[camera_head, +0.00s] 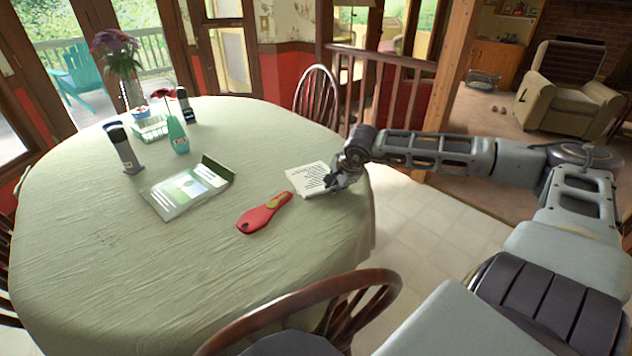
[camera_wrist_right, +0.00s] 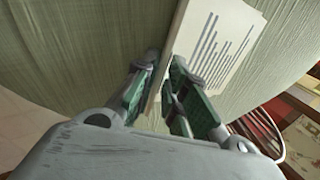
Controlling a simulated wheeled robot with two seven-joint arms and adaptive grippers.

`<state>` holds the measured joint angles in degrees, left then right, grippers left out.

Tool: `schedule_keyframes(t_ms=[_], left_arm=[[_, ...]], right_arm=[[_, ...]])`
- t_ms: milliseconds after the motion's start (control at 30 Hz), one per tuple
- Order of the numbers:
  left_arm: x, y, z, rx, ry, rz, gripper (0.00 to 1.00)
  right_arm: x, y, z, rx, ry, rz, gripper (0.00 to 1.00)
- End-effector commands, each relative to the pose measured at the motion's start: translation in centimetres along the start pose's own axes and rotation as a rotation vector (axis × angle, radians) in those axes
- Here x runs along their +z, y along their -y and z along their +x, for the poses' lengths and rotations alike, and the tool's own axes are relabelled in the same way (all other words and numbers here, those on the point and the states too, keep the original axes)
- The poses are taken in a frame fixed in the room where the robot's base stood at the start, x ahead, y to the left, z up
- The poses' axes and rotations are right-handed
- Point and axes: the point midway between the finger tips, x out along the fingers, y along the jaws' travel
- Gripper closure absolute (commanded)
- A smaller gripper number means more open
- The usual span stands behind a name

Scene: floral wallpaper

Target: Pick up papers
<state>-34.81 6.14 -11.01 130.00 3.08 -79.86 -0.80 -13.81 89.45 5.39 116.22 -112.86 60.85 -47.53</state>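A white sheet or thin stack of papers (camera_head: 308,179) with lines of dark text lies at the right edge of the round table. My right gripper (camera_head: 338,180) is at the papers' right side, low over the tabletop. In the right wrist view, the papers (camera_wrist_right: 222,48) run down between the two close-set fingers of the right gripper (camera_wrist_right: 164,80). One finger is in front of the printed face and the other is beyond the papers' edge. Whether both fingers press on the papers is unclear. My left gripper is not in view.
The table has a green cloth (camera_head: 90,255). A red paddle-shaped object (camera_head: 264,214) and an open green booklet (camera_head: 187,188) lie left of the papers. A teal bottle (camera_head: 178,135), a grey upright device (camera_head: 124,147) and a flower vase (camera_head: 131,92) stand farther back. A wooden chair (camera_head: 316,95) stands behind the table.

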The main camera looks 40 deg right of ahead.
Motion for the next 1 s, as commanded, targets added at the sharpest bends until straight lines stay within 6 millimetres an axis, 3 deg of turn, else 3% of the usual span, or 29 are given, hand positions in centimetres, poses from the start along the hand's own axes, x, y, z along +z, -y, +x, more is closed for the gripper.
schedule_keyframes(t_ms=[67,200,667,1000], left_arm=[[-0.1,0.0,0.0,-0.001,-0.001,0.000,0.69],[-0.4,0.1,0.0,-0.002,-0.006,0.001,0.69],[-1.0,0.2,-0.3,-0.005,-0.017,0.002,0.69],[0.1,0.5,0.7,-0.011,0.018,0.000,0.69]], right_arm=[[0.0,0.0,0.0,0.000,0.000,0.000,0.87],[0.0,0.0,0.0,0.000,0.000,0.000,1.00],[0.0,0.1,-0.2,-0.001,0.000,0.000,1.00],[0.0,1.1,-2.0,-0.002,0.001,0.001,1.00]])
